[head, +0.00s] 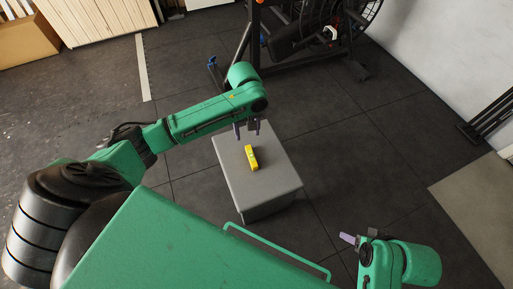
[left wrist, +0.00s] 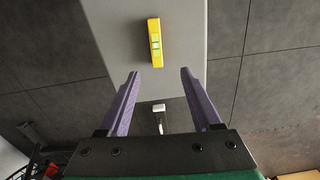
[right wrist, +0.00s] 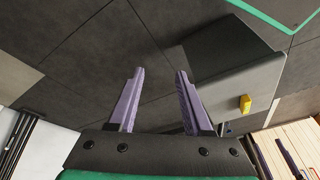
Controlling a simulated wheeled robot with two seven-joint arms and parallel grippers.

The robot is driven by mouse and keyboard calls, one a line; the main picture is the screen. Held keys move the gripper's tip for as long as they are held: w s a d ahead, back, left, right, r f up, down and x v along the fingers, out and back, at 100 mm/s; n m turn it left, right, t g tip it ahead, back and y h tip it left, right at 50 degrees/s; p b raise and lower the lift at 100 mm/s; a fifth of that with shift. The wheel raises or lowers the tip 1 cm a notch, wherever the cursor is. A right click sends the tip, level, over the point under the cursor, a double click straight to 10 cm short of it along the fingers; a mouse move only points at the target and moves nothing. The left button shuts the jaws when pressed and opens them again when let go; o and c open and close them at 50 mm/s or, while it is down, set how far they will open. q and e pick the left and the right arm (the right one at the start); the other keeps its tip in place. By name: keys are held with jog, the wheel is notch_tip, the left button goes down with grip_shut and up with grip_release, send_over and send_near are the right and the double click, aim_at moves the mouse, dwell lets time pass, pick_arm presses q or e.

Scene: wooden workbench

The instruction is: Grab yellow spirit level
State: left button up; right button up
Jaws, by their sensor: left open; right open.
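The yellow spirit level (head: 251,158) lies on top of a grey box (head: 281,183) in the head view. In the left wrist view the spirit level (left wrist: 154,42) shows its green vial, ahead of the fingertips and between their lines. My left gripper (head: 246,127) is open and empty, above the far part of the box top, apart from the level. My right gripper (head: 347,240) is open and empty, off to the right of the box and away from it. The right wrist view shows the level (right wrist: 246,104) on the box at the right.
The box stands on a dark tiled floor (head: 345,150) with clear room around it. An exercise machine (head: 300,35) stands behind the box. Wooden panels (head: 95,18) are at the back left, and a white wall (head: 440,50) is at the right.

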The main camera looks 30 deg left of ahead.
pick_arm(q)
jog(key=b, duration=0.4)
send_over(251, 154)
jog(key=f, duration=0.8)
jog(key=shift+s+a, duration=0.1)
jog(key=shift+a, duration=0.25)
jog(key=shift+f, duration=0.15)
jog(key=shift+d+f, duration=0.1)
jog(key=shift+f, duration=0.15)
jog(key=f+b, duration=0.2)
jog(key=f, duration=0.1)
jog(key=f+b, duration=0.1)
jog(key=shift+d+f, duration=0.3)
pick_arm(e)
jog(key=w+a+f+t+y, duration=0.4)
jog(key=a+f+t, duration=0.3)
jog(key=a, duration=0.4)
jog(key=shift+a+f+m+t+y, duration=0.2)
jog(key=shift+f+m+t+y, duration=0.2)
jog(key=shift+f, duration=0.25)
pick_arm(q)
jog(key=shift+r, duration=0.1)
jog(key=shift+c, duration=0.6)
grip_shut()
